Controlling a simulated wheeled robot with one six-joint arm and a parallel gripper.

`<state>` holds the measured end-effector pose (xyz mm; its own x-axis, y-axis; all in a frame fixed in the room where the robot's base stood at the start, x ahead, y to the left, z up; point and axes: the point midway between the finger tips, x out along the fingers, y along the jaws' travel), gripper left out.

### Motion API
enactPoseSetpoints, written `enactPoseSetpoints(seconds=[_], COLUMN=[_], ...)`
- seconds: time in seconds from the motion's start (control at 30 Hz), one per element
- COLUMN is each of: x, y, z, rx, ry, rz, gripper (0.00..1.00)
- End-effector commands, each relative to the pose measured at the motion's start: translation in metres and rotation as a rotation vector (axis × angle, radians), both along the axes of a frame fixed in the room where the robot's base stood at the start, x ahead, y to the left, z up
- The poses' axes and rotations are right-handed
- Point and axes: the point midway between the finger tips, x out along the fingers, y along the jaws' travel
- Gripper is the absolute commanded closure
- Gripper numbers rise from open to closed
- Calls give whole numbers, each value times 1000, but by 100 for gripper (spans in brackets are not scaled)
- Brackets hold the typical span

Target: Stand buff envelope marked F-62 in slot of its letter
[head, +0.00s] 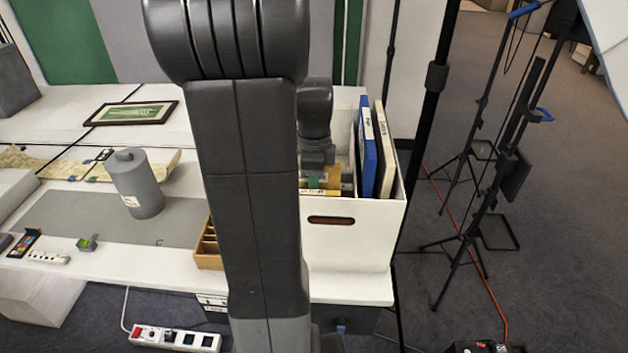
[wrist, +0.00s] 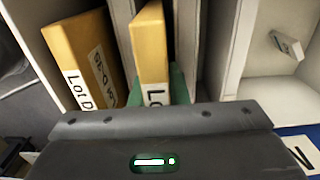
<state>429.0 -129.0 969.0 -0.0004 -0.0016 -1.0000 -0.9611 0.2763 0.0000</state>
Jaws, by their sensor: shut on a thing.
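My gripper (head: 318,176) is down inside the white box (head: 350,240), largely hidden by my own arm in the head view. In the wrist view a buff envelope (wrist: 150,45) stands upright at the middle, with a white label starting "LO". Green pieces, seemingly finger pads, show at its sides, and my gripper (wrist: 155,95) is shut on it. The fingertips are mostly hidden behind the gripper body. A second buff envelope (wrist: 85,50) leans at its left, with labels starting "LOT D". No F-62 mark is readable, and I see no clear slot letter.
Grey dividers (wrist: 210,45) stand right of the held envelope. A blue binder (head: 367,150) and a cream binder (head: 385,150) fill the box's right side. A wooden rack (head: 208,250) and a grey canister (head: 136,185) stand on the table. Light stands are on the floor at right.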

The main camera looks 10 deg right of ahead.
Motion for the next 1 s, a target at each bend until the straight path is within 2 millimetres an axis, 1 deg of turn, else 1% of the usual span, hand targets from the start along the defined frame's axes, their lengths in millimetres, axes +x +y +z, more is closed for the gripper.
enactPoseSetpoints(seconds=[0.5,0.77,0.8,0.9,1.0], x=[-1,-2,-3,-3,-3], y=[0,1,1,1,1], z=[-18,-22,-22,-23,-23], rx=[1,4,5,6,6], ry=[3,10,11,12,12], rz=[0,-1,-2,-2,-2], gripper=[100,100,84,67,67])
